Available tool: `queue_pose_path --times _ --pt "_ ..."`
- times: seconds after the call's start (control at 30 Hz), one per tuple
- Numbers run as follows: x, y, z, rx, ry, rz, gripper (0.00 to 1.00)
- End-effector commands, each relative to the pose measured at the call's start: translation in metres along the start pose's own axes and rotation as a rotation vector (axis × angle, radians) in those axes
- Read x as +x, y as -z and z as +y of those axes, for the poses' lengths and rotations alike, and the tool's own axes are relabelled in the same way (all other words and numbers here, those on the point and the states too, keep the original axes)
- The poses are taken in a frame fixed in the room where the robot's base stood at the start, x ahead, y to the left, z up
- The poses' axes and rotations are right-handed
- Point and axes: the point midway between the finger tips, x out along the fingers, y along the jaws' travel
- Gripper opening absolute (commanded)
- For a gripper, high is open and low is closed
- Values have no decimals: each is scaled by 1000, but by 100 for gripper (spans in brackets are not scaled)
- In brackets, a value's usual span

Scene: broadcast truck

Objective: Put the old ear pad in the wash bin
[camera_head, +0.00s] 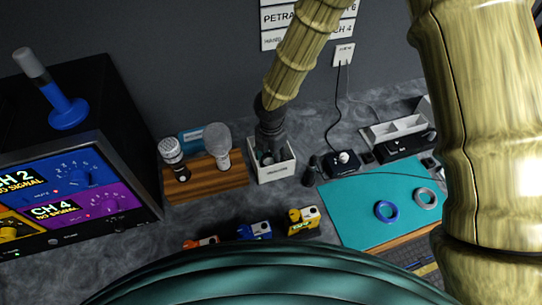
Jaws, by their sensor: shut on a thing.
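A small white open-topped bin (288,174) with a dark label stands on the counter near the middle; the label is too small to read, and I take it to be the wash bin. My gripper (269,154) points down into the bin's mouth, with its fingers at or below the rim. It is shut on a dark thing, which fits the old ear pad, but the fingers and bin walls hide most of it. A blue ring (387,211) and a grey ring (425,198) lie flat on the teal mat (362,190) at the right.
A wooden stand (205,182) with two microphones sits close left of the bin. A small dark device (341,163) with a cable is close right. A monitor (75,190) fills the left. A white divided tray (395,130) is behind the mat.

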Motion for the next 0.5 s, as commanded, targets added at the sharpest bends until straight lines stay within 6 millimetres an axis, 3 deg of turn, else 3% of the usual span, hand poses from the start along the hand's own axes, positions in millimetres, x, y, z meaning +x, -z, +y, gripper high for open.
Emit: queue_pose_path --times 0.1,0.5 --pt "1 0 0 0 0 0 64" --pt "-5 0 0 1 -1 0 64"
